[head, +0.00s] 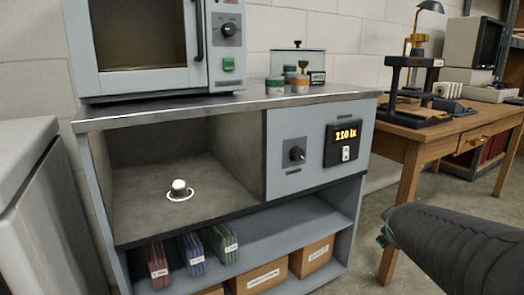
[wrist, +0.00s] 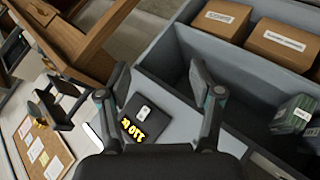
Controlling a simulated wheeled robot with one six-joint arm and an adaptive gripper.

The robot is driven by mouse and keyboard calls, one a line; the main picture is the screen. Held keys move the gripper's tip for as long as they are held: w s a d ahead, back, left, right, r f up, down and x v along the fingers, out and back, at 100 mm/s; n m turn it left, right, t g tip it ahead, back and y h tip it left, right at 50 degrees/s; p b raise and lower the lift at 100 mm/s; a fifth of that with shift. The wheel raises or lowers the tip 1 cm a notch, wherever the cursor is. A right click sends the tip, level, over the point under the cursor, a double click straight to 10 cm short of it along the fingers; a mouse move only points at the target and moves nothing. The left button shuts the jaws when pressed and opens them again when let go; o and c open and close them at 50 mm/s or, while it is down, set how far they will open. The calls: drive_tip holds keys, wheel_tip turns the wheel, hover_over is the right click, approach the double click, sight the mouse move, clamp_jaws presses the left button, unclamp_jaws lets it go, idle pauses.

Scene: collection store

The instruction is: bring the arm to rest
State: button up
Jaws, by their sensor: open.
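My arm (head: 445,245) shows as a dark, thick link reaching in from the lower right of the head view, in front of the wooden table. A small teal and dark part sticks out at its left end; the gripper itself is not clear there. In the wrist view my gripper (wrist: 161,85) has its two fingers spread wide apart with nothing between them.
The grey cabinet (head: 225,116) has an open bay with a white knob-like sensor (head: 179,187), and a lower shelf with boxes. An oven-like unit (head: 150,45) and small jars stand on top. A wooden table (head: 450,125) with a stand is at right. Floor shows between them.

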drive_tip(key=s+a+r+m+g+y+p, duration=0.2)
drive_tip(key=s+a+p, duration=0.2)
drive_tip(key=s+a, duration=0.3)
drive_tip(key=s+a+r+m+g+y+p, duration=0.2)
drive_tip(key=s+a, duration=0.6)
drive_tip(key=s, duration=0.6)
drive_tip(key=shift+a+r+m+p, duration=0.25)
drive_tip(key=shift+r+m+p, duration=0.25)
drive_tip(key=shift+p, duration=0.65)
drive_tip(key=shift+s+f, duration=0.1)
